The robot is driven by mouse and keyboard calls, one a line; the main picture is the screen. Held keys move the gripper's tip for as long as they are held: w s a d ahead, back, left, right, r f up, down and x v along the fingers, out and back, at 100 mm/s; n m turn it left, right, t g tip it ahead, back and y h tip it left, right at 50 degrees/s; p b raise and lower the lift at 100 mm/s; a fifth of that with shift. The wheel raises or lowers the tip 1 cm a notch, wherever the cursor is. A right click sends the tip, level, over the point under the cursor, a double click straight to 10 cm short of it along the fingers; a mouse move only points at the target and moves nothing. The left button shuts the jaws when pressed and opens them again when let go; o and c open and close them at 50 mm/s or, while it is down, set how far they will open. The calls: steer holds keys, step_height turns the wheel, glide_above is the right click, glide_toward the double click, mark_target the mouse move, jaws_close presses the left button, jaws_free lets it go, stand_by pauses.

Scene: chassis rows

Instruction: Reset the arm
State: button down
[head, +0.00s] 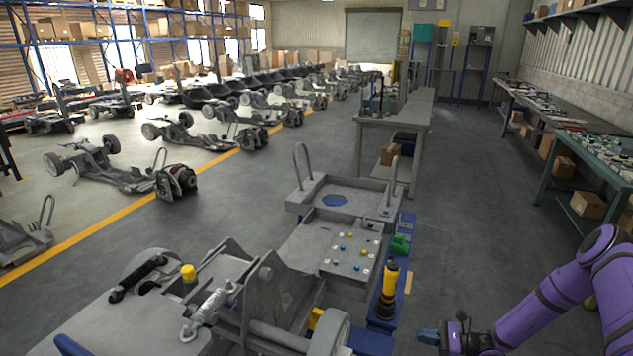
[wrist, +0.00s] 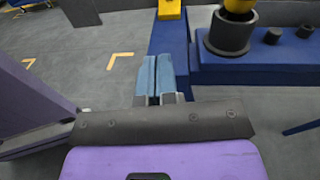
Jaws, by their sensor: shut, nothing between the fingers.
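My purple arm (head: 560,295) reaches in from the right edge of the head view, bent at the elbow. My gripper (head: 428,337) is low at the bottom right of that view, right of the blue rail that carries a yellow-and-black tool (head: 388,290). In the wrist view the two blue fingertips of my gripper (wrist: 156,75) lie side by side, shut and empty. A blue rail (wrist: 168,35) shows just beyond them. The yellow tool in its dark round holder (wrist: 230,35) is at the upper right.
A grey workstation with a panel of coloured buttons (head: 350,250) stands at the front middle. A grey table (head: 395,120) is behind it. A green-legged bench (head: 600,155) with parts runs along the right wall. The aisle floor (head: 470,200) between them is clear. Chassis rows fill the left.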

steer(key=s+r+n+g+h, duration=0.1)
steer(key=r+n+g+h, duration=0.3)
steer(key=r, duration=0.9)
steer(key=s+a+r+n+g+h, duration=0.15)
steer(key=r+n, duration=0.35)
steer(key=r, duration=0.9)
steer(key=s+r+n+g+h, duration=0.2)
steer(key=r+n+h, duration=0.25)
steer(key=r, duration=0.85)
steer(key=s+a+r+n+t+h, duration=0.2)
steer(key=s+r+n+t+h, duration=0.15)
steer(key=s+r, duration=0.9)
steer(key=s+d+r+n+t+h, duration=0.1)
steer(key=s+r+t, duration=0.1)
steer(key=s+r, duration=0.2)
steer(key=s+r+n+t+h, duration=0.2)
steer(key=s+r, duration=0.1)
steer(key=s, duration=0.5)
steer(key=shift+s+d+r+n, duration=0.15)
steer(key=shift+d+r+n, duration=0.15)
steer(key=shift+d+r, duration=0.05)
